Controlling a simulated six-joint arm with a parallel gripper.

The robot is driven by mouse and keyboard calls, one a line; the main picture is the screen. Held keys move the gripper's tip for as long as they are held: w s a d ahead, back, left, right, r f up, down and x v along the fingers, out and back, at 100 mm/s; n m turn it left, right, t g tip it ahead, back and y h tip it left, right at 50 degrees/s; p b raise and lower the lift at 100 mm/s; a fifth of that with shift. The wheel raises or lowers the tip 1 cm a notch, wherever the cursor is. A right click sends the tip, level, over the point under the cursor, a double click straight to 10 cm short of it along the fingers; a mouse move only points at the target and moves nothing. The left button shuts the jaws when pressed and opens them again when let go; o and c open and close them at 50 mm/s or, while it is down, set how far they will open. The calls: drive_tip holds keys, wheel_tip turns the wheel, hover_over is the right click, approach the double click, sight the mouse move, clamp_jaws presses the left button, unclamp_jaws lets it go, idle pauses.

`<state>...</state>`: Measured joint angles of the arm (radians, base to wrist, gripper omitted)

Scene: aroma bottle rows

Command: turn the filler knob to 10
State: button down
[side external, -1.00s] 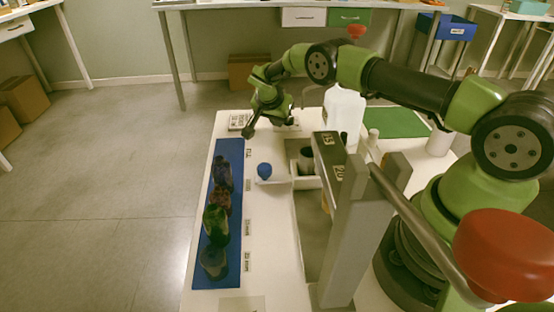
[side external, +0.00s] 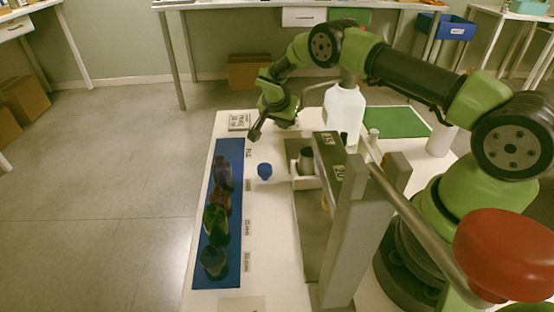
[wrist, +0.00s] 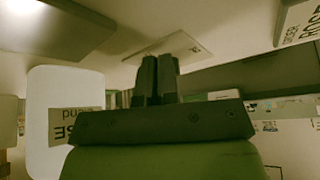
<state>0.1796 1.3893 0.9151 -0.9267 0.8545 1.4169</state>
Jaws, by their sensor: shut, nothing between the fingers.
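My gripper (side external: 256,134) is shut and empty, pointing down and left above the white table near its far left corner. Its dark fingers (wrist: 157,68) are pressed together in the wrist view, with nothing between them. A grey post carries number plates reading 15 (side external: 327,139) and 20 (side external: 340,172). It stands well to the right of my gripper and nearer the camera. I cannot make out a knob pointer or its setting. A small blue round piece (side external: 264,170) sits on a pale base below and right of my gripper, apart from it.
A blue mat (side external: 230,270) holds several dark bottles, beside printed labels. A white jug (side external: 343,110) stands right of my gripper and shows with its label in the wrist view (wrist: 60,100). A sign card (side external: 239,121) lies at the far left corner. A grey bar crosses the right side.

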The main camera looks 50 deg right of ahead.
drive_tip(key=shift+s+d+f, duration=0.3)
drive_tip(key=shift+s+d, duration=0.05)
drive_tip(key=shift+s, duration=0.35)
drive_tip(key=shift+s+a+r, duration=0.1)
drive_tip(key=shift+s+a, duration=0.05)
drive_tip(key=shift+a, duration=0.2)
drive_tip(key=shift+w+a+r, duration=0.1)
drive_tip(key=shift+r, duration=1.45)
drive_tip(key=shift+w+r, duration=0.1)
drive_tip(key=shift+r, duration=1.45)
